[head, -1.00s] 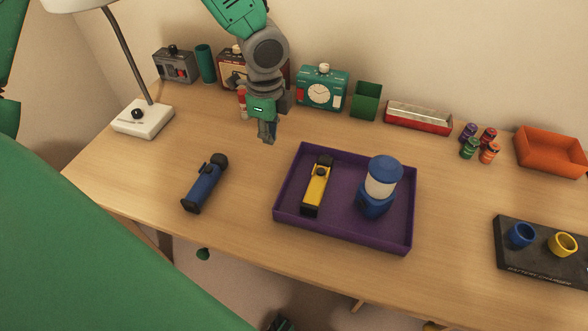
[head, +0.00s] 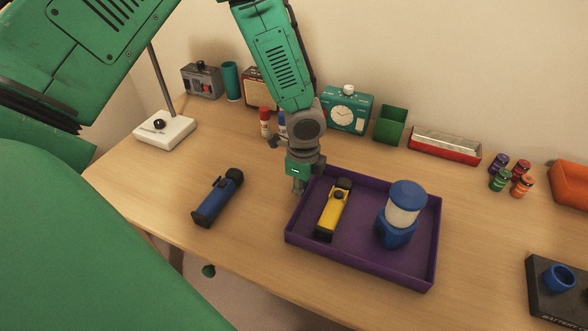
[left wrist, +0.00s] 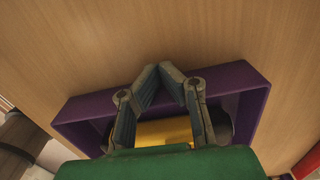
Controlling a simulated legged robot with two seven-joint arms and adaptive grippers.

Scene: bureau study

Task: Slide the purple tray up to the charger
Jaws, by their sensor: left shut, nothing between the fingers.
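The purple tray (head: 362,266) lies on the desk and holds a yellow flashlight (head: 333,212) and a blue-and-white lantern (head: 402,216). The black battery charger (head: 545,297) is to the right, cut off by the picture edge, with a gap of bare desk between them. My left gripper (head: 299,188) is shut and empty, pointing down at the tray's left wall near its back corner. I cannot tell whether it touches. In the left wrist view the shut fingers (left wrist: 166,72) show over the tray (left wrist: 85,107), partly hiding the yellow flashlight (left wrist: 165,132). My right gripper is not in view.
A blue flashlight (head: 217,198) lies left of the tray. A lamp base (head: 165,131) is at the left.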

